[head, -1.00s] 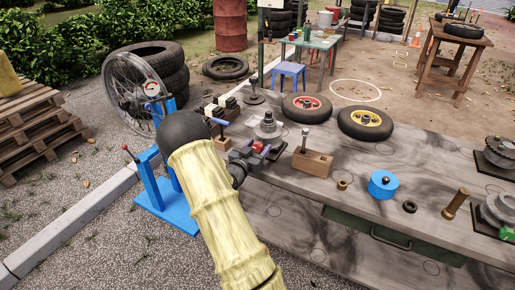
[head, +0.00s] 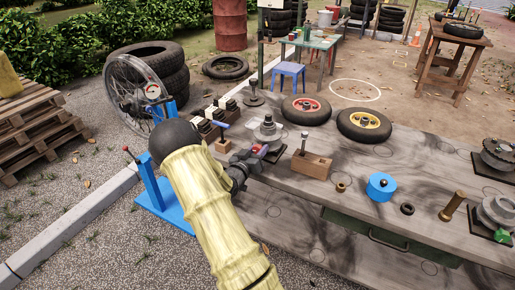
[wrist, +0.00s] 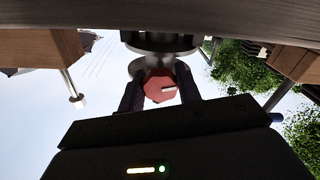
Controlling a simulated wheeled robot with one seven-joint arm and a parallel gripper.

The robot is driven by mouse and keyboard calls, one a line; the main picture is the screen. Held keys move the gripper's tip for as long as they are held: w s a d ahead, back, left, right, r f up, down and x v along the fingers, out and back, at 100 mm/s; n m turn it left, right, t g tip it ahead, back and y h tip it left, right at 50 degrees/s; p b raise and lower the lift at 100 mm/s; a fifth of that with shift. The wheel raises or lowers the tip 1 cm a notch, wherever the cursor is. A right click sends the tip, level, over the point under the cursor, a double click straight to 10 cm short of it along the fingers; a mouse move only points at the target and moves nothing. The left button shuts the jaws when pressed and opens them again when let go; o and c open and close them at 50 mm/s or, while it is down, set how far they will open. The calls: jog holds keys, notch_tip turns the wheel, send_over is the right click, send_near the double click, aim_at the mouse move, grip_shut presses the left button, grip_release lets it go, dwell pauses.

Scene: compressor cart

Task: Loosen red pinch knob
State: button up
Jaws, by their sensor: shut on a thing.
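The red pinch knob (wrist: 158,87) shows in the wrist view between the two dark fingers of my gripper (wrist: 160,94). It has a pale mark on its face and sits against a grey round metal part (wrist: 160,62). The fingers are shut on its left and right sides. In the head view my gripper (head: 254,158) is at the near left of the workbench, at the foot of a grey stepped metal piece (head: 267,133). Only a small bit of red shows there; the rest of the knob is hidden by the gripper.
A wooden block with an upright pin (head: 311,165) stands just right of the gripper. A blue round part (head: 381,186), small rings and two wheels (head: 306,109) lie farther along the workbench (head: 340,210). A blue stand with a spoked wheel (head: 137,97) is at left.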

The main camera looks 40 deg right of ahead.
jog(key=o, duration=1)
jog(key=shift+c, duration=0.2)
jog(key=shift+a, duration=0.1)
jog(key=v, duration=1.7)
jog(key=shift+s+a+f, duration=0.1)
jog(key=shift+a, duration=0.05)
